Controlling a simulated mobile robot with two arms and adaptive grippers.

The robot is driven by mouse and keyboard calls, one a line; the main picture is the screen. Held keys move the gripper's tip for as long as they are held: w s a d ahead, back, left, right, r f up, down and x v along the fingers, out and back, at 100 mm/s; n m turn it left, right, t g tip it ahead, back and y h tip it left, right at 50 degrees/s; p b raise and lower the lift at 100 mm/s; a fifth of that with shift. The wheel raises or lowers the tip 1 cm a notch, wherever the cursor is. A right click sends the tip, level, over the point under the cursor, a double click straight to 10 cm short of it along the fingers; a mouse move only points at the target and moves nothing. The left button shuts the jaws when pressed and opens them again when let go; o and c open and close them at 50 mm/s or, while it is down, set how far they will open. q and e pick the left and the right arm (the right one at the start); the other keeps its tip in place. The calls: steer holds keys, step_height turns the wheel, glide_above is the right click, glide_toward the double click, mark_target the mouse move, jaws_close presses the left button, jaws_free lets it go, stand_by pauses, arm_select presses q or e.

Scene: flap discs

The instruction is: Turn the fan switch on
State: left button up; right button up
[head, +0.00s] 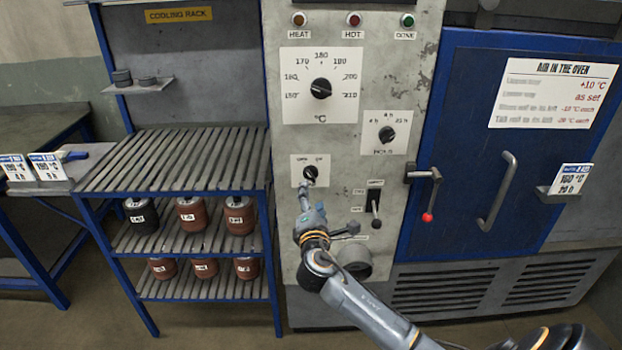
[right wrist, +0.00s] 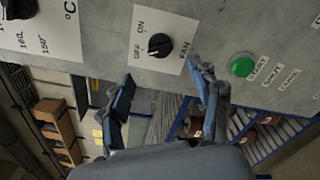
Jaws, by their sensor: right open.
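The fan switch is a small black knob (head: 310,172) on a white plate on the grey oven control panel. In the right wrist view the knob (right wrist: 159,45) sits beside the words OFF, ON and FAN. Its pale pointer mark seems to lie toward OFF, but it is small. My right gripper (head: 305,194) is just below the knob in the head view. In the wrist view its two fingers (right wrist: 165,92) are spread apart and empty, pointing at the panel with the knob between their lines. I see no contact with the knob. My left gripper is not in view.
A green button (right wrist: 242,67) is close to one finger. Above the switch are the temperature dial (head: 321,88) and hours dial (head: 386,134). A lever switch (head: 375,208) and the oven door's red-tipped latch (head: 428,216) are to the right. The cooling rack (head: 170,160) stands left.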

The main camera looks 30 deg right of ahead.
mark_target(311, 178)
steer(key=p+x, duration=0.1)
steer(key=x, duration=0.5)
steer(key=shift+w+d, duration=0.15)
steer(key=shift+w, duration=0.1)
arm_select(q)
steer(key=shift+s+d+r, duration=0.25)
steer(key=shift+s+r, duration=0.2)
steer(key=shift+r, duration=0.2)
arm_select(e)
steer(key=shift+x, duration=0.8)
steer(key=c, duration=1.1)
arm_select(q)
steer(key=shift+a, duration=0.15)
arm_select(e)
steer(key=shift+c, duration=0.2)
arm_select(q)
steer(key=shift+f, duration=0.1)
